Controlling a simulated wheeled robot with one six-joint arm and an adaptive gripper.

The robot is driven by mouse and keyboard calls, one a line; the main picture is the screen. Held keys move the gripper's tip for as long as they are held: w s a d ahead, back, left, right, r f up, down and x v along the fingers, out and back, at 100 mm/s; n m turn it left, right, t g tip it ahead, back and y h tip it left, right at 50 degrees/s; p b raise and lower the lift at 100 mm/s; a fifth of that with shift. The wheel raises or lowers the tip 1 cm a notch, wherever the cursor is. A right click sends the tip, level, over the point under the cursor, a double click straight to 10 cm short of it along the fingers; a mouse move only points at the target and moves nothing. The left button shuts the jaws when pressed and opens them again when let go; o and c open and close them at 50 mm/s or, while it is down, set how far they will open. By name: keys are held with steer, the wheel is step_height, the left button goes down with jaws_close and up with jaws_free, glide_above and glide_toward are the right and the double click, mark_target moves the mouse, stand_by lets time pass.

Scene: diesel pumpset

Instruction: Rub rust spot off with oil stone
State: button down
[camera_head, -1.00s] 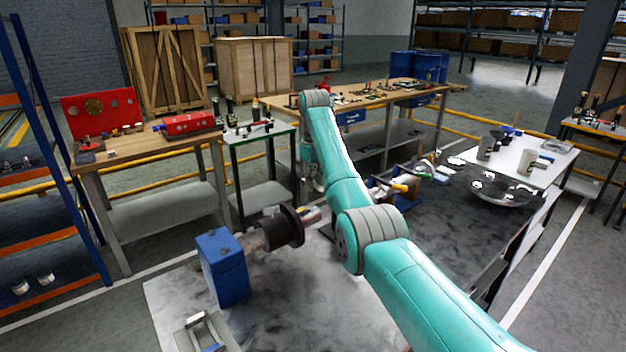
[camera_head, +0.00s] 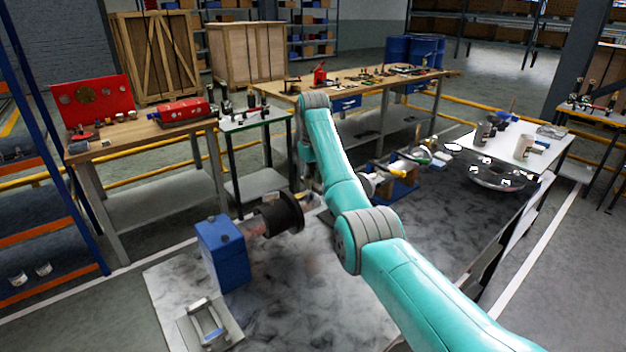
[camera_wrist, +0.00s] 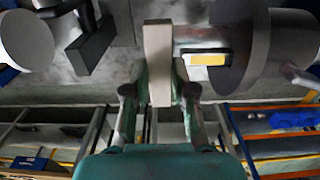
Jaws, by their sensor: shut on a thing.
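My gripper (camera_wrist: 160,92) is shut on a pale, oblong block, the oil stone (camera_wrist: 158,62), which stands out beyond the fingertips in the wrist view. A brownish shaft (camera_wrist: 194,34) shows just right of the stone, beside a large dark round flange (camera_wrist: 238,48). I cannot tell whether stone and shaft touch. In the head view the shaft (camera_head: 256,228) has a reddish-brown patch, between a blue block (camera_head: 222,254) and the dark flange (camera_head: 286,212). There my arm hides the gripper and the stone.
The pumpset stands on a grey mottled bench (camera_head: 300,290). A metal bracket (camera_head: 209,324) lies at its front left. A shallow dish (camera_head: 490,180) and a white side table (camera_head: 500,150) are to the right. A wooden bench (camera_head: 140,140) with a red panel (camera_head: 94,102) stands behind left.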

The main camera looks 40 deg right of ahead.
steer(key=shift+f, duration=1)
stand_by(0.3)
steer(key=shift+s+r, duration=0.1)
steer(key=shift+s, duration=0.45)
steer(key=shift+w, duration=1.15)
steer(key=shift+s+f, duration=0.25)
steer(key=shift+s, duration=0.95)
steer(key=shift+w+r, duration=0.1)
steer(key=shift+w, duration=1.1)
steer(key=shift+s, duration=0.15)
